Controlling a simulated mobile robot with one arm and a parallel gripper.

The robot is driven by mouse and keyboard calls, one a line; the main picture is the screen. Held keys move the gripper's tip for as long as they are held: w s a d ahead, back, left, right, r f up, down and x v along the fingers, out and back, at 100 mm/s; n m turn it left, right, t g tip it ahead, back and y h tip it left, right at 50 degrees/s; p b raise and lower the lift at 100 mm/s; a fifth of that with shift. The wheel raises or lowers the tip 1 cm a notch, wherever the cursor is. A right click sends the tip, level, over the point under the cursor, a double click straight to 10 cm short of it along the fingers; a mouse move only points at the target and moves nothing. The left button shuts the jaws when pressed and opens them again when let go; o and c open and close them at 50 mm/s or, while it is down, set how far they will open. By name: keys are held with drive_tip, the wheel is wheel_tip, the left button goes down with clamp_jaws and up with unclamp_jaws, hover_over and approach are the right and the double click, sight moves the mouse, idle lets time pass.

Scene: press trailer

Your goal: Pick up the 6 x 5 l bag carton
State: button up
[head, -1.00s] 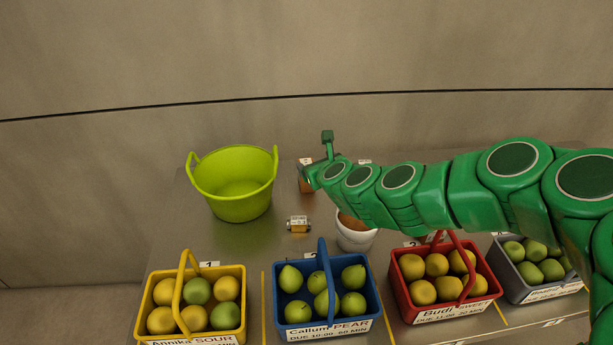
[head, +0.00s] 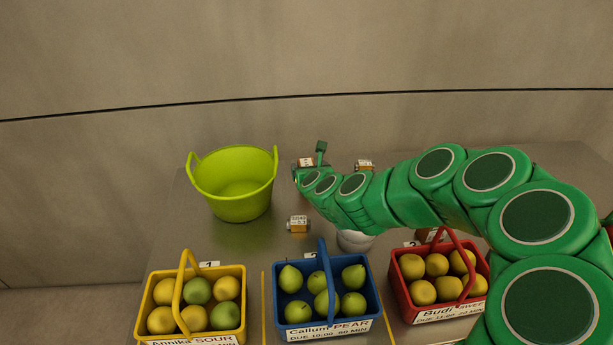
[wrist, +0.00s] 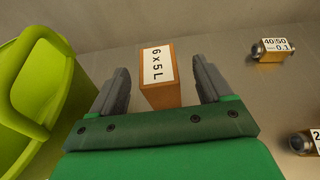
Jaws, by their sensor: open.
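The 6 x 5 L bag carton (wrist: 160,82) is a small orange-brown box with a white label reading "6 x 5 L". In the wrist view it stands on the grey table between the two fingers of my gripper (wrist: 163,88), with a gap on each side. My gripper is open and empty. In the head view the carton (head: 305,162) is mostly hidden behind my green arm, and only its labelled top shows.
A lime-green tub (head: 232,185) stands left of the carton. Small labelled cylinders lie nearby, one (head: 298,224) in front and one (wrist: 270,50) to the right. Fruit baskets, yellow (head: 192,305), blue (head: 327,298) and red (head: 437,285), line the front. A white pot (head: 355,241) is partly behind my arm.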

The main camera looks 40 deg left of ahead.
sight(307, 164)
drive_tip(key=shift+x, duration=1.85)
drive_tip(key=shift+s+a, duration=0.1)
drive_tip(key=shift+a, duration=0.05)
drive_tip(key=shift+c, duration=0.3)
drive_tip(key=c, duration=1.1)
drive_tip(key=shift+r, duration=0.1)
